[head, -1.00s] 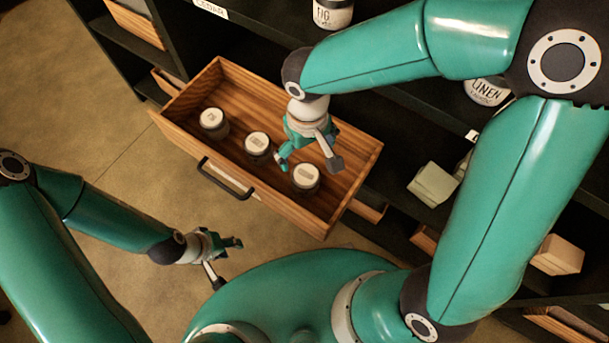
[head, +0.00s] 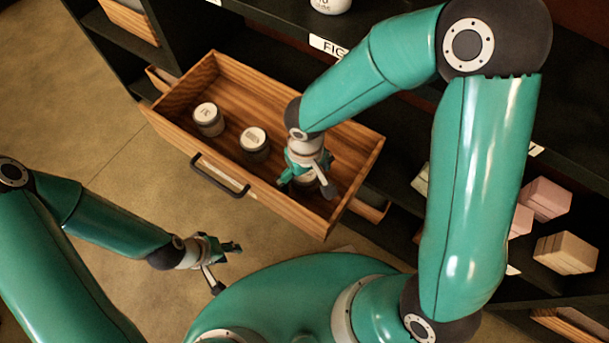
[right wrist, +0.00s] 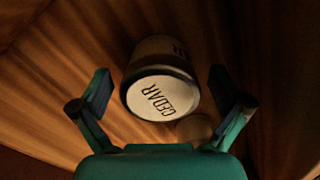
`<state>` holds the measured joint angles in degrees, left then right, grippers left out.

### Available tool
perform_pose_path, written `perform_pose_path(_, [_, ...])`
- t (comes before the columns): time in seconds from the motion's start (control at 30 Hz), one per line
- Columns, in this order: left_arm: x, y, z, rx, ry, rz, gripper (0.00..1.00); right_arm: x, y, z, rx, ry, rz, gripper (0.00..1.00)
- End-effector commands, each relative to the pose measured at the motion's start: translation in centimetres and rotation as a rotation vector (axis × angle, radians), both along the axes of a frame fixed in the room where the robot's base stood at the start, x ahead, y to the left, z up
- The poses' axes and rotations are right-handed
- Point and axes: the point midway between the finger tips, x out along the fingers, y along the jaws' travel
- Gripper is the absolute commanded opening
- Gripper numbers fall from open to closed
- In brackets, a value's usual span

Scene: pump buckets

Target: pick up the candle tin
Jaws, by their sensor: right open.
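A tin with a pale lid reading CEDAR (right wrist: 160,97) stands between the fingers of my right gripper in the right wrist view (right wrist: 160,95), with a gap on each side. My right gripper (head: 307,184) is open, low inside the open wooden drawer (head: 358,160), and hides most of this tin in the head view. Two more dark tins with pale lids stand in the drawer, one at the left (head: 208,118) and one in the middle (head: 254,142). Their labels are too small to read. My left gripper (head: 228,267) is open and empty, outside the drawer.
The drawer's walls surround the right gripper, and its dark handle (head: 220,177) faces out. Dark shelves (head: 470,110) rise behind it, with a label reading FIG (head: 328,47). Pale boxes (head: 566,253) sit at the right. The floor at the left is clear.

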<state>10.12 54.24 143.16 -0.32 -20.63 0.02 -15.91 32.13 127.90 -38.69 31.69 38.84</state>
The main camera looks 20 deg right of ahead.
Motion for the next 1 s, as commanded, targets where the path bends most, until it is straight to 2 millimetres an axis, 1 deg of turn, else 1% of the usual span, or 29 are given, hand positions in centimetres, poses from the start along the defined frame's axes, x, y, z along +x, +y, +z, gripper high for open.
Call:
perform_pose_path(0.17, [0.00,-0.01,0.04,0.000,0.000,0.000,0.40,0.01,0.01,0.03,0.000,0.000,0.000,1.00])
perform_pose_path(0.2, [0.00,0.00,0.04,0.000,0.000,0.000,0.40,0.01,0.01,0.03,0.000,0.000,0.000,0.97])
perform_pose_path(0.47, [0.00,0.00,0.04,0.000,0.000,0.000,0.40,0.02,0.04,0.05,0.000,-0.001,0.001,0.53])
perform_pose_path(0.6, [0.00,0.00,0.04,0.000,0.000,0.000,0.40,0.02,0.05,0.05,0.000,-0.001,0.001,0.30])
perform_pose_path(0.87, [0.00,0.00,0.09,0.000,0.000,0.000,0.40,0.06,0.06,0.15,0.000,-0.002,0.002,0.29])
perform_pose_path(1.0, [0.00,0.00,0.32,0.000,0.000,0.000,0.40,0.10,0.07,0.70,0.000,-0.003,0.001,0.29])
